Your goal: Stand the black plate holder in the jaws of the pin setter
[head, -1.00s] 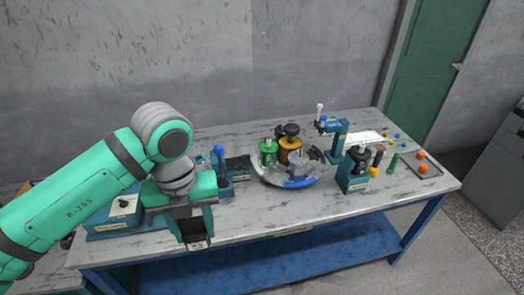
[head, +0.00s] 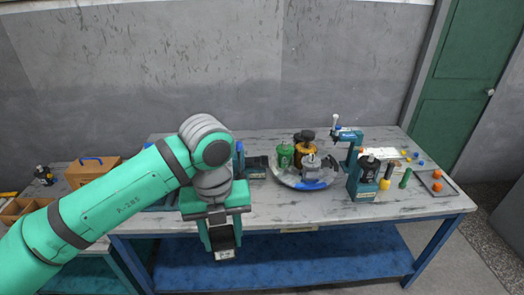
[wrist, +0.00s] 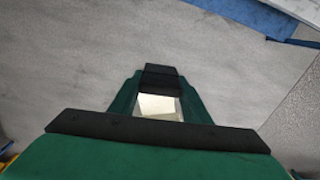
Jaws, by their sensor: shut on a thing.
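My gripper (head: 222,243) is shut on a dark piece with a pale patch at its lower end, which looks like the black plate holder (head: 222,236). It hangs in front of the workbench's front edge. In the wrist view the green fingers (wrist: 160,88) close around a black bar, with a pale patch (wrist: 158,106) below it; the fingers hide much of the piece. A teal press-like tool (head: 349,148) with a white-knobbed lever stands at the back right of the bench and may be the pin setter. Its jaws are too small to make out.
A round tray (head: 291,184) with green, orange and grey parts sits mid-bench. A teal stand with a black motor part (head: 368,171) is right of it. My arm partly hides a blue-knobbed tool (head: 239,158). A side table with a brown box (head: 91,171) is at left.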

